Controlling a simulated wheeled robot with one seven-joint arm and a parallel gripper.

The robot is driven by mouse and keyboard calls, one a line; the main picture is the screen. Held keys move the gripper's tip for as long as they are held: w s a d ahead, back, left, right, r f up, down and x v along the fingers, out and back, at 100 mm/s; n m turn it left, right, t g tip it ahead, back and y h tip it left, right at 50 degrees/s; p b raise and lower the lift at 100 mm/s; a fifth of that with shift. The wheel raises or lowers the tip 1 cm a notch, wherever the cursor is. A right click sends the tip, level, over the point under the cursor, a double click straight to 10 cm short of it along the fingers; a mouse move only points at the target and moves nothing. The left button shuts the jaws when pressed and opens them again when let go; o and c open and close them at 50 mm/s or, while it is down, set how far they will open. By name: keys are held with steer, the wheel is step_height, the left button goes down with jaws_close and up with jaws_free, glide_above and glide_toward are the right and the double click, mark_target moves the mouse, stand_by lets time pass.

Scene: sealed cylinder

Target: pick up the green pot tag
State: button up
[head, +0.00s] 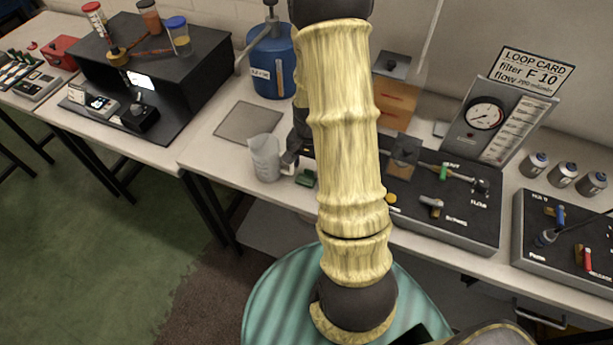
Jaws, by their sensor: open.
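A small green piece (306,179), which looks like the green pot tag, lies flat on the bench near its front edge, just right of a clear beaker. My gripper (292,158) shows only in part, as dark parts at the left side of my pale arm, above and slightly left of the green piece. It is open, and I see nothing held in it. My arm hides the rest of it, and I cannot tell its exact height above the bench.
The clear beaker (265,158) stands close to the gripper's left. A grey mat (249,122) and a blue jug (273,62) are behind. A black valve panel (455,205) with a green handle (443,172) is to the right. The bench (215,160) is clear at front left.

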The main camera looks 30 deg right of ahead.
step_height(320, 180, down, 2)
steer(key=shift+f, duration=0.1)
steer(key=shift+c, duration=0.2)
stand_by(0.3)
steer(key=c, duration=0.7)
